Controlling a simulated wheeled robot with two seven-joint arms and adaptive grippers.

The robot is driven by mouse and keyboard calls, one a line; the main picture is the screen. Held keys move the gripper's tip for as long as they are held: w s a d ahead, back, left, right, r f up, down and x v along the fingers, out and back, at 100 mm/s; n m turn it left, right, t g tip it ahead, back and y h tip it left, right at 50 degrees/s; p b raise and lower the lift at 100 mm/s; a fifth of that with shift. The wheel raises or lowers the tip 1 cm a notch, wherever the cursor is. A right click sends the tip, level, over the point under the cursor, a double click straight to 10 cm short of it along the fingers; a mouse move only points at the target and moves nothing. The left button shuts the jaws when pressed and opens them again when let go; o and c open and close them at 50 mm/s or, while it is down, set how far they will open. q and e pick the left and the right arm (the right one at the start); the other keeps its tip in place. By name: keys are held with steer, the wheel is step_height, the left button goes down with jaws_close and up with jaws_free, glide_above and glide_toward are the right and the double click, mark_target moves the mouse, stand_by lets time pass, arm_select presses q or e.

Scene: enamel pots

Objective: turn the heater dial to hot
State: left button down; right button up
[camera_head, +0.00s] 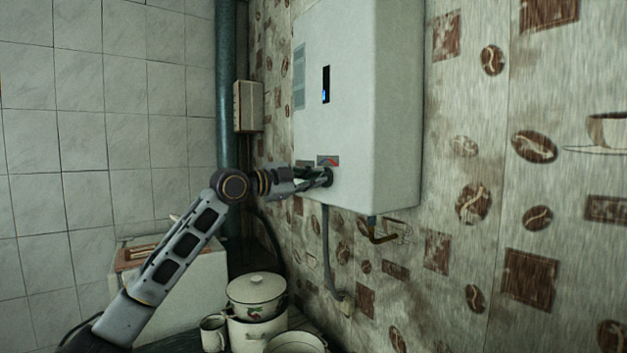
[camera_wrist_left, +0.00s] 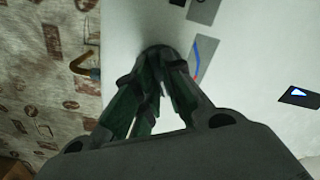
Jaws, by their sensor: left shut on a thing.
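The white heater (camera_head: 360,110) hangs on the patterned wall, with a small dark window showing a blue light on its front. The dark round dial (camera_head: 328,177) sits low on the heater's front, below a label with a red and blue arc (camera_head: 328,161). My left gripper (camera_head: 322,178) reaches in from the left and is shut on the dial. In the left wrist view the fingertips (camera_wrist_left: 158,75) close around the dial (camera_wrist_left: 158,53), beside the arc label (camera_wrist_left: 207,60). The fingers partly hide the dial, so its setting cannot be read. My right gripper is not in view.
A pipe with a brown end (camera_head: 380,232) sticks out under the heater, and a grey hose (camera_head: 327,255) hangs below it. Enamel pots (camera_head: 257,290) and a mug (camera_head: 213,333) stand below my left arm. A dark vertical pipe (camera_head: 226,90) runs along the corner.

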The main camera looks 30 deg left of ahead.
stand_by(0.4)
arm_select(q)
steer(key=c, duration=1.5)
jaws_free()
steer(key=shift+v, duration=6)
steer(key=shift+a+f, duration=0.1)
